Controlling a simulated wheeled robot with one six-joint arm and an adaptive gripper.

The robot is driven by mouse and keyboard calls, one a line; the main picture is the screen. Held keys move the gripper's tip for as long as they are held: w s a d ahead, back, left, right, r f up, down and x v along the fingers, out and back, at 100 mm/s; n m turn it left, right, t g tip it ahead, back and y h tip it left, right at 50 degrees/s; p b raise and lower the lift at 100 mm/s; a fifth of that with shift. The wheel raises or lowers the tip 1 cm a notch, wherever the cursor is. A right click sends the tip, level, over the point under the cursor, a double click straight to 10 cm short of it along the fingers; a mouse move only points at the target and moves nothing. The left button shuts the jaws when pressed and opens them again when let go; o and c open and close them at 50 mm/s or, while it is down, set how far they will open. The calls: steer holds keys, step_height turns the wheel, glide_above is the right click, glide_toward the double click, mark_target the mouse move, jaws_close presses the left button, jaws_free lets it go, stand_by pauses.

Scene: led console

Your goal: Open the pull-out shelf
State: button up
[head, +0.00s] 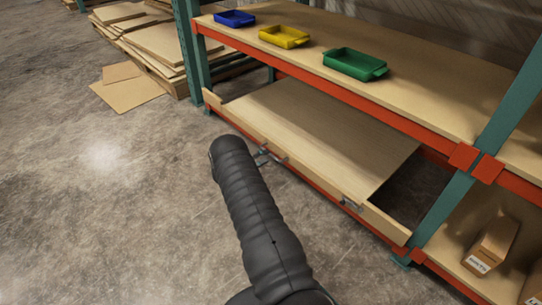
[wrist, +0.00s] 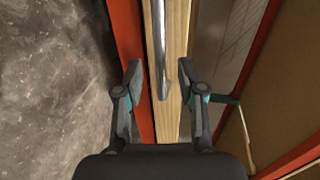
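The pull-out shelf (head: 330,135) is a pale wooden board low in the rack, with a wooden front strip (head: 385,222). Its front strip runs along the lower orange beam; I cannot tell exactly how far out it stands. One metal handle (head: 350,204) is on the right part of the strip. My gripper (head: 264,156) is at the left part of the strip, partly hidden by my dark arm. In the wrist view my gripper (wrist: 160,68) is open, with a metal handle (wrist: 159,45) between its spread fingers. I see no clear contact.
Above is a fixed shelf with a blue tray (head: 235,18), a yellow tray (head: 284,36) and a green tray (head: 355,63). A green rack post (head: 443,215) and a cardboard box (head: 492,246) are at right. Cardboard sheets (head: 145,45) lie at the back left. The floor in front is clear.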

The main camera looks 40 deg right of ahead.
mark_target(271, 154)
steer(key=shift+x, duration=2.15)
jaws_close()
